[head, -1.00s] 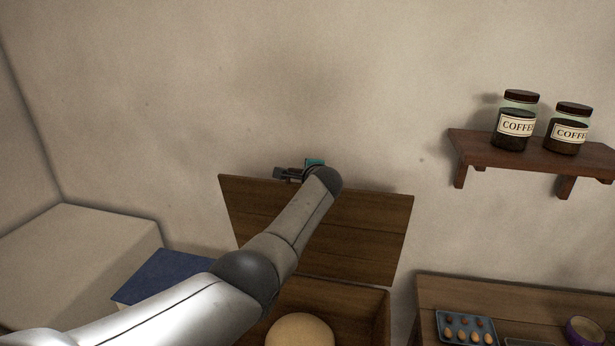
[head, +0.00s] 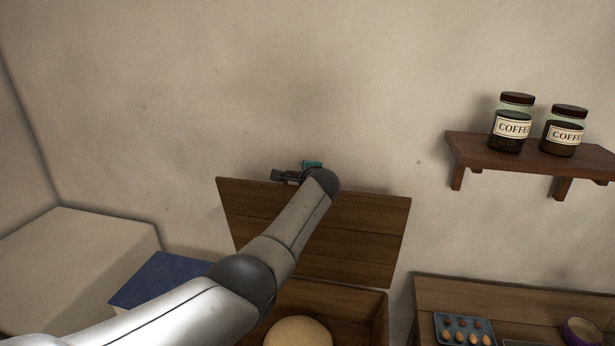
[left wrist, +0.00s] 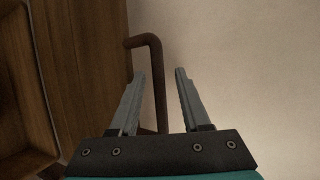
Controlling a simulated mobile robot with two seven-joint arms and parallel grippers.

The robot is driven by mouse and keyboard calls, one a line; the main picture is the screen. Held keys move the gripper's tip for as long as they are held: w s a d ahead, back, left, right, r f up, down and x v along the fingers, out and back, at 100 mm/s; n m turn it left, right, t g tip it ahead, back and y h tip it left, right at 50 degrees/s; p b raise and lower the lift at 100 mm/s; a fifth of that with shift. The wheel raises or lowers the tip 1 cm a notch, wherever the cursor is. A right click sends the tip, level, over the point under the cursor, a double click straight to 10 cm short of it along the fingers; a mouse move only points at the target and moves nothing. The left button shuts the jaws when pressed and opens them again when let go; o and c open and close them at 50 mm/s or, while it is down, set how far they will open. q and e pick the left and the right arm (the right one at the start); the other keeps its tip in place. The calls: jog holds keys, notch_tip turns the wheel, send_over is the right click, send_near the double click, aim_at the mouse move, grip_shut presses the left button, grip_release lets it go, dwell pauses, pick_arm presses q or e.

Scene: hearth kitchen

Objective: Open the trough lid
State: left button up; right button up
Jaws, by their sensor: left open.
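The trough lid (head: 356,232) stands raised, nearly upright, near the back wall, with the open trough (head: 362,308) below it. A pale round mass (head: 298,332) shows inside the trough. My left arm reaches across the lid, and my left gripper (head: 284,176) is at the lid's top edge, partly hidden by the wrist. In the left wrist view my left gripper (left wrist: 160,80) is open. A dark bent handle (left wrist: 158,75) on the lid (left wrist: 85,60) lies between its two fingers, with space visible on the right side. My right gripper is not in view.
A wooden shelf (head: 530,160) with two coffee jars (head: 513,123) is on the wall at right. A counter (head: 440,290) with a tray of eggs (head: 464,330) and a purple bowl (head: 582,331) is at lower right. A blue item (head: 160,280) lies left of the trough, near a pale block (head: 75,265).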

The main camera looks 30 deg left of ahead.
pick_arm(q)
jog(key=p+v, duration=0.1)
jog(key=v, duration=1.4)
jog(key=shift+a+r, duration=0.1)
dwell(0.5)
